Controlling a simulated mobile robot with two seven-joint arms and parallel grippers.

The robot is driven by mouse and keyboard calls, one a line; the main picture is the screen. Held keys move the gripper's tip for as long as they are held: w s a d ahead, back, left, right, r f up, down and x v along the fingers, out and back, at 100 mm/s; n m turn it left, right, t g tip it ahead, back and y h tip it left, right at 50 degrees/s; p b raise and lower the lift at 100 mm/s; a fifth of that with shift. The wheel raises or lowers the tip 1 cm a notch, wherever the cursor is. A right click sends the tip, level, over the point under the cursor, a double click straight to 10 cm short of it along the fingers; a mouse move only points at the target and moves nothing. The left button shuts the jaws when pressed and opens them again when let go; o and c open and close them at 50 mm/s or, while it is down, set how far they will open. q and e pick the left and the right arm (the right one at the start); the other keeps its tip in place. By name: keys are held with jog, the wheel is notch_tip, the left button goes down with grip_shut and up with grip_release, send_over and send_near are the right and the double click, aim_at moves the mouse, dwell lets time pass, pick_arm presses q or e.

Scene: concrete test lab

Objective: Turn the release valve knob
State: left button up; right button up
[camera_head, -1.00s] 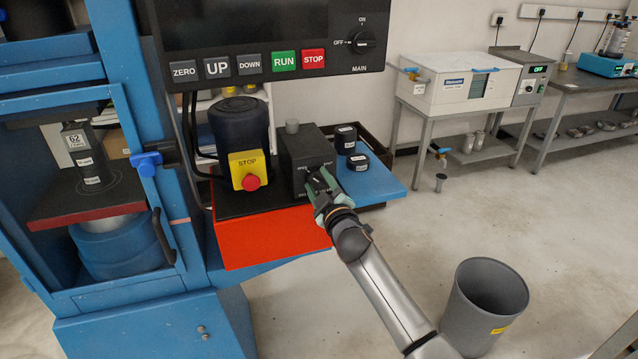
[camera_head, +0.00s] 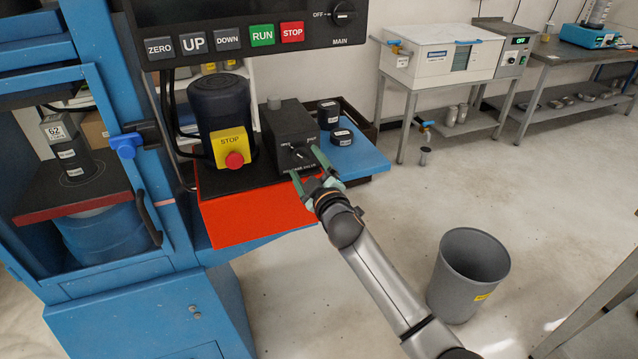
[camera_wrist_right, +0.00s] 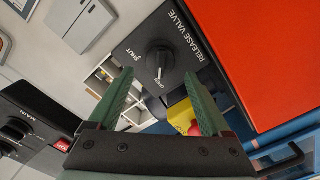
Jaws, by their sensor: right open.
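The release valve is a black box (camera_head: 286,122) on the machine's side shelf, with a round black knob (camera_head: 299,153) on its front face. In the right wrist view the knob (camera_wrist_right: 160,58) shows a white pointer mark turned toward the OPEN label; SHUT is to its left. My right gripper (camera_head: 304,163) is open in front of the knob. Its green fingers are spread to either side of the knob in the picture, with a visible gap, and hold nothing. My left gripper is not in view.
A yellow box with a red STOP button (camera_head: 232,150) stands left of the valve. Two black cylinders (camera_head: 329,114) stand right of it on the blue shelf (camera_head: 362,155). The control panel (camera_head: 240,35) hangs above. A grey bin (camera_head: 468,275) stands on open floor.

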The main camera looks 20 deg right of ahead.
jog(key=s, duration=0.9)
jog(key=shift+s, duration=0.3)
jog(key=s+a+f+m+g+p, duration=0.1)
jog(key=s+f+m+g+p, duration=0.1)
jog(key=s+f, duration=0.4)
jog(key=s+a+f+m+g+y+p, duration=0.1)
jog(key=s+a+f+m+g+p, duration=0.1)
jog(key=s+f, duration=0.5)
jog(key=s+a+f+m+g+y+p, duration=0.1)
jog(key=s+f+m+g+p, duration=0.2)
jog(key=s+f, duration=0.4)
jog(key=s+g, duration=0.1)
jog(key=s, duration=0.7)
jog(key=shift+s+a+g+p, duration=0.2)
jog(key=shift+a+g+p, duration=0.1)
jog(key=shift+p, duration=0.1)
dwell(0.3)
